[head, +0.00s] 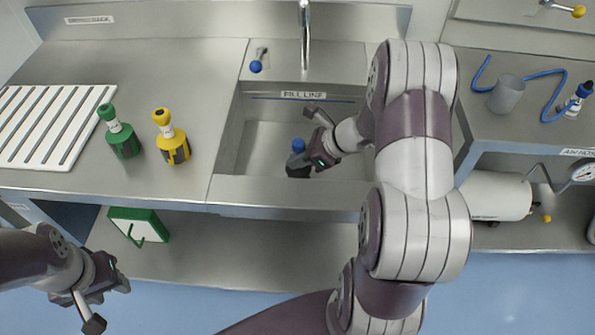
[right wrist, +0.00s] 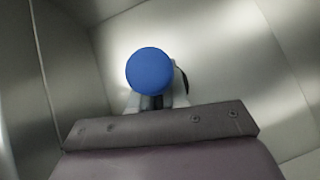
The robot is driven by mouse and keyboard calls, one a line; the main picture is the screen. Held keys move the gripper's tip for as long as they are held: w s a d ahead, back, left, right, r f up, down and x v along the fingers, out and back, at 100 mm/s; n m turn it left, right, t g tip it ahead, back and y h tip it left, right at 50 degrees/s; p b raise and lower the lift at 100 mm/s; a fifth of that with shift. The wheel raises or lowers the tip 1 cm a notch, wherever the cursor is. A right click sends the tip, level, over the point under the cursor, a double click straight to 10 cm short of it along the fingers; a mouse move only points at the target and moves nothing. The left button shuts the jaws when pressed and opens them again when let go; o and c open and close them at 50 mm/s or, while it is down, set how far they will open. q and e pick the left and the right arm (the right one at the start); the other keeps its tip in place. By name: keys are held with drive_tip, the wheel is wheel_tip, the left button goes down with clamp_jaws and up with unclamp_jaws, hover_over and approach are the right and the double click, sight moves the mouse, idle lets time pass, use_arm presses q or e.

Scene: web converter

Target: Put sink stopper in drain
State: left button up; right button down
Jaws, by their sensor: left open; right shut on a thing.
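The sink stopper (head: 298,145) shows as a blue round knob inside the steel sink basin (head: 262,140). My right gripper (head: 304,160) reaches down into the basin and is shut on the stopper. In the right wrist view the blue knob (right wrist: 151,71) stands above the jaws, with a dark stem below it and a dark curved edge to its right. The stopper's lower part is mostly hidden. The drain cannot be made out in either view. My left gripper (head: 120,282) is open and empty, low at the left in front of the counter.
A tap (head: 304,35) and a blue-knobbed lever (head: 257,62) stand behind the basin. A green bottle (head: 122,142) and a yellow bottle (head: 172,145) stand on the left counter beside a white drying rack (head: 45,125). A grey cup (head: 507,94) and blue hose (head: 540,85) lie right.

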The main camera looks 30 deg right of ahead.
sight(299, 169)
drive_tip(key=f, duration=0.3)
drive_tip(key=shift+s+f+b, duration=0.2)
drive_tip(key=shift+f+b, duration=0.15)
drive_tip(key=shift+b, duration=0.05)
drive_tip(key=shift+w, duration=0.1)
drive_tip(key=shift+f, duration=0.1)
drive_tip(key=shift+f, duration=0.1)
drive_tip(key=c, duration=1.1)
unclamp_jaws()
drive_tip(key=shift+r, duration=0.4)
drive_tip(key=p+v, duration=0.2)
drive_tip(key=v, duration=1)
drive_tip(key=shift+f, duration=0.1)
